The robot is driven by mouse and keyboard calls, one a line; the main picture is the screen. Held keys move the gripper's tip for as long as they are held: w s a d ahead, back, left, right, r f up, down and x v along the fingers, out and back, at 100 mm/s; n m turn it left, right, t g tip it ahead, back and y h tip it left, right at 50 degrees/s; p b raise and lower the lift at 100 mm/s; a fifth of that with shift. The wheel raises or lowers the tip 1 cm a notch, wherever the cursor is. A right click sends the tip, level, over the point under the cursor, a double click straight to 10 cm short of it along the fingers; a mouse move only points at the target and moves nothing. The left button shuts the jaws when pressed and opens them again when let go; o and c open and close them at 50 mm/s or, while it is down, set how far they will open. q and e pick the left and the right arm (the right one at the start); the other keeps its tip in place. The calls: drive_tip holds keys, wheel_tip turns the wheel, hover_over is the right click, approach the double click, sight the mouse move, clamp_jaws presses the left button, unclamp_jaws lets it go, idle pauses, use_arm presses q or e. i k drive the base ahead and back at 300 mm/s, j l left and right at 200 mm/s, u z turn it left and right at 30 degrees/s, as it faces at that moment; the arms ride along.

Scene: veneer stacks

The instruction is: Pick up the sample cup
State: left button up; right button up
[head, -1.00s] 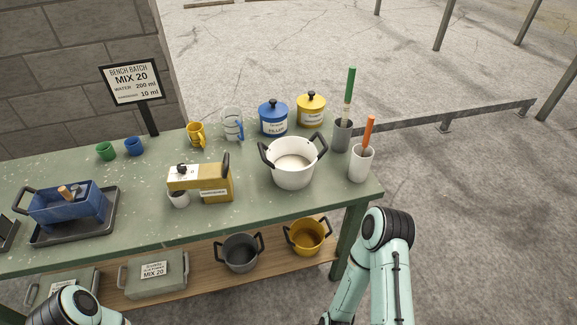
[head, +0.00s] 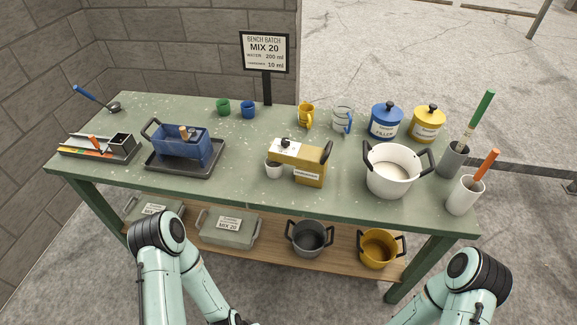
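Several cups stand on the green bench (head: 235,190), and none bears a readable "sample" label. A small white cup (head: 273,170) sits at the left end of the yellow hardener box (head: 311,172). A small green cup (head: 223,106) and a small blue cup (head: 248,110) stand near the back edge. A yellow jug (head: 306,116) and a clear jug with a blue handle (head: 342,120) stand right of them. Only links of my two arms show at the bottom, in front of the bench. Both grippers are out of view.
A blue container (head: 182,149) stands in a dark tray (head: 160,165). A white pot (head: 388,187), blue canister (head: 386,120), yellow canister (head: 428,123) and two tool holders crowd the right end. A sign (head: 264,53) rises behind. Pots and grey boxes fill the lower shelf (head: 275,252).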

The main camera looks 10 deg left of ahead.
sight(274, 169)
drive_tip(key=i+j+z, duration=0.25)
drive_tip(key=z, duration=0.2)
drive_tip(key=i+j+z, duration=0.2)
drive_tip(key=j+z, duration=0.25)
drive_tip(key=l, duration=0.1)
